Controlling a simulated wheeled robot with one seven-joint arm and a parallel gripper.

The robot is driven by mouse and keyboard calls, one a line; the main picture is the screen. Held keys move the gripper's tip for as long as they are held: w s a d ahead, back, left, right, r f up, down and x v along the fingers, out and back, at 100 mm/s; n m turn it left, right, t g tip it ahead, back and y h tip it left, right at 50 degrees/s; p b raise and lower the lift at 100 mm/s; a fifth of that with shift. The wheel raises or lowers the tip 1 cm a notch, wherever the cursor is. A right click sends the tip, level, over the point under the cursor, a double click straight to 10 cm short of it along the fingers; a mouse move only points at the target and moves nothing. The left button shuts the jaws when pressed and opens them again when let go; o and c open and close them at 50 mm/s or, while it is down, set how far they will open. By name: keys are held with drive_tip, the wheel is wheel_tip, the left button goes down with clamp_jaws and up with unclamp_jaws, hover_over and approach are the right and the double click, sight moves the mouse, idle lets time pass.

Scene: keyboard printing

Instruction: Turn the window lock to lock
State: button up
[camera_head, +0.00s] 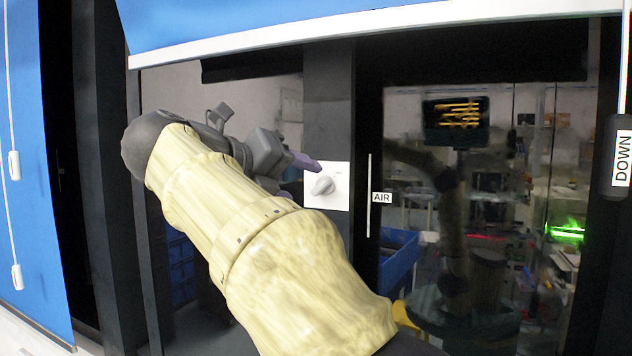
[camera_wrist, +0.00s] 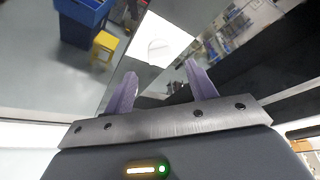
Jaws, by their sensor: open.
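The window lock is a grey rotary knob (camera_head: 322,186) on a white square plate (camera_head: 341,198), fixed to a dark vertical post between two glass panes. My gripper (camera_head: 306,178) is just left of the knob in the head view, its purple fingers partly hidden by my arm. In the wrist view the gripper (camera_wrist: 162,88) is open, with nothing between its two purple fingers. The pale knob (camera_wrist: 158,50) on its white plate lies ahead of the fingertips there, apart from them. Which way the knob's handle points is hard to tell in the wrist view.
A door handle (camera_head: 369,195) and a small AIR label (camera_head: 382,197) are right of the plate. A blue blind (camera_head: 300,18) hangs above. A dark DOWN pull weight (camera_head: 615,155) hangs at the far right. Blue bins (camera_head: 398,258) show behind the glass.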

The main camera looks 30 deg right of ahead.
sight(317, 186)
drive_tip(key=p+x, duration=0.1)
drive_tip(key=x, duration=0.5)
drive_tip(key=c, duration=1)
